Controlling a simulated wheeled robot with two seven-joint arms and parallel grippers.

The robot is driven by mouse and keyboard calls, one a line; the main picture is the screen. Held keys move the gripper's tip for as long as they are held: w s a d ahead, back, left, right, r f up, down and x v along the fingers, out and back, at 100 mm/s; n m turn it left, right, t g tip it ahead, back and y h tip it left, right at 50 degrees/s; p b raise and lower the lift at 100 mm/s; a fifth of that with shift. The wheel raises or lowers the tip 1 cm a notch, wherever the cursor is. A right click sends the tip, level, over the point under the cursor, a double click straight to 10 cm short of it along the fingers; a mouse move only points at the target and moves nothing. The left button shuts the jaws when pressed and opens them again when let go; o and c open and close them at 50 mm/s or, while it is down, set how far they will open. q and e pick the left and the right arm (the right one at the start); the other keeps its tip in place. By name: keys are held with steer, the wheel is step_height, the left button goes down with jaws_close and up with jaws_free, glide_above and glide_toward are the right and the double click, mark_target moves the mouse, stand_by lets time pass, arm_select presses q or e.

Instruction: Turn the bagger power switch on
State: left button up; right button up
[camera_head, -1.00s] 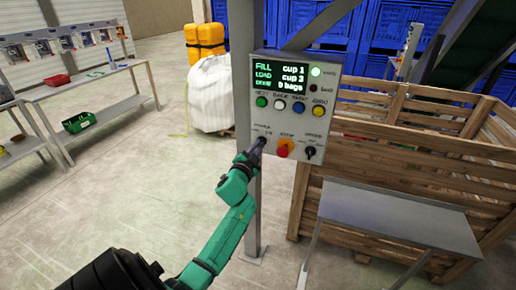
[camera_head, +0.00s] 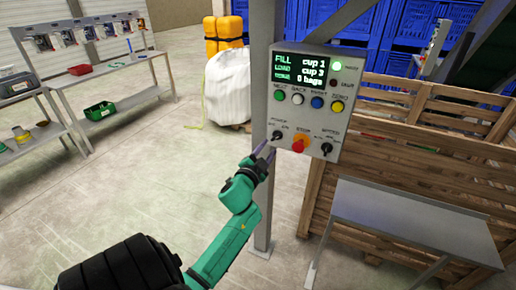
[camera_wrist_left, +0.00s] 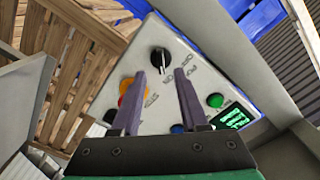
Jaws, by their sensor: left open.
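The grey bagger control panel (camera_head: 310,120) is on a post, with a lit screen (camera_head: 298,68) and a lit green lamp (camera_head: 336,66). The black power switch (camera_head: 277,135) is a knob at its lower left; the switch also shows in the left wrist view (camera_wrist_left: 160,58). Its setting is too small to read surely. My left gripper (camera_head: 265,150) is just left of and below the switch, open and empty. In the left wrist view, the two fingers (camera_wrist_left: 168,75) point at the panel with the knob beyond their tips, apart from it. My right gripper is not in view.
The red stop button (camera_head: 299,146) and a second black knob (camera_head: 326,148) sit right of the switch. A grey post (camera_head: 262,200) is behind my gripper. A wooden crate (camera_head: 430,150) and a grey table (camera_head: 415,222) stand at right.

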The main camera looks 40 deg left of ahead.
arm_select(q)
steer(key=b+v, duration=0.1)
steer(key=v, duration=0.8)
steer(key=shift+b, duration=0.3)
steer(key=shift+s+d, duration=0.1)
steer(key=shift+s, duration=0.05)
